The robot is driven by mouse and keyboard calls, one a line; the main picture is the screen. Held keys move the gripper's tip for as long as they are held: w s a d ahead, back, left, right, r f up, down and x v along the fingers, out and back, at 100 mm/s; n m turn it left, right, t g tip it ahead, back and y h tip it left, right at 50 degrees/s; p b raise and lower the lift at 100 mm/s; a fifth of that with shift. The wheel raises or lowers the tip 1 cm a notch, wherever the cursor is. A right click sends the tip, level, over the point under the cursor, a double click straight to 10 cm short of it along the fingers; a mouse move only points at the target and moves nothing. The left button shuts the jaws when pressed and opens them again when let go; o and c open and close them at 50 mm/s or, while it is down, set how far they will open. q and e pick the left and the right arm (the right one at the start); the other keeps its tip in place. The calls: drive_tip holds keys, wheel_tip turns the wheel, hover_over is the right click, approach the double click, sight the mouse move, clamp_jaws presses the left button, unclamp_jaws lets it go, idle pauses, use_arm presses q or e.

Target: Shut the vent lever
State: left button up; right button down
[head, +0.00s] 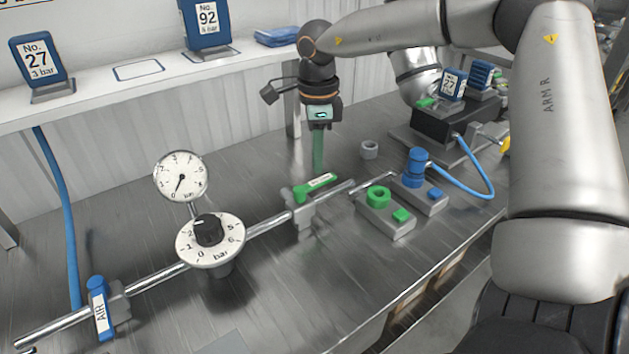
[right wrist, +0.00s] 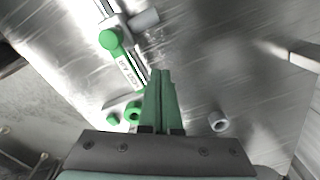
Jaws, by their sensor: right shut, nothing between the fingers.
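A green lever (head: 317,187) with a white label sits on a grey valve (head: 303,214) in the pipe. I take it for the vent lever, though its label is hard to read. It points right, roughly along the pipe. It also shows in the right wrist view (right wrist: 122,55). My right gripper (head: 318,168) points down just behind the lever in the head view, its green fingers shut and empty. In the right wrist view the fingertips (right wrist: 160,73) are close to the lever's free end. I cannot tell whether they touch it. My left gripper is not in view.
A dial knob (head: 208,232) and a round gauge (head: 181,176) stand left along the pipe. A blue AIR lever (head: 101,308) is at far left. Green (head: 378,197) and blue (head: 417,165) fittings on grey blocks stand right. A grey ring (head: 369,150) lies behind them.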

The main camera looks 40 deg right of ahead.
sight(327, 175)
drive_tip(key=shift+s+a+b, duration=0.15)
drive_tip(key=shift+s+b, duration=0.2)
drive_tip(key=shift+s, duration=0.8)
drive_tip(key=shift+s, duration=0.35)
drive_tip(key=shift+s+a, duration=0.2)
drive_tip(key=shift+s, duration=0.55)
drive_tip(key=shift+b, duration=0.3)
